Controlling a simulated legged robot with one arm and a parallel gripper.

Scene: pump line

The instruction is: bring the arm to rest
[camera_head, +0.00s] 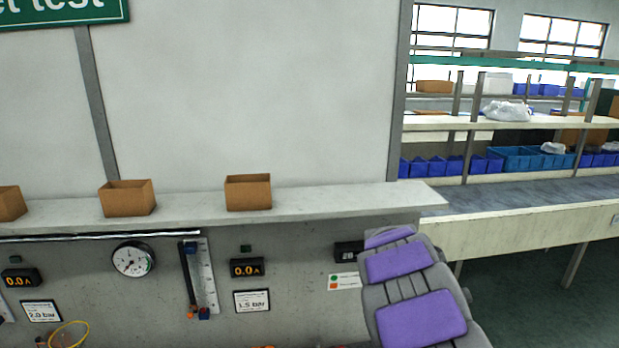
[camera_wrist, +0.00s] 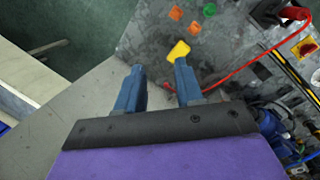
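My gripper (camera_wrist: 159,68) shows in the wrist view with its two blue fingers apart and nothing between them. Just beyond the right fingertip is a yellow piece (camera_wrist: 178,51) on a grey panel (camera_wrist: 150,35); I cannot tell whether they touch. My arm, with purple and grey covers, shows at the lower right of the head view, in front of the right end of the bench. My gripper itself is outside the head view.
In the head view a shelf (camera_head: 330,202) carries cardboard boxes (camera_head: 248,193) above a panel with a gauge (camera_head: 133,259) and displays (camera_head: 247,268). A side table (camera_head: 520,230) stands right, with open floor below. A red cable (camera_wrist: 245,67) crosses the wrist view.

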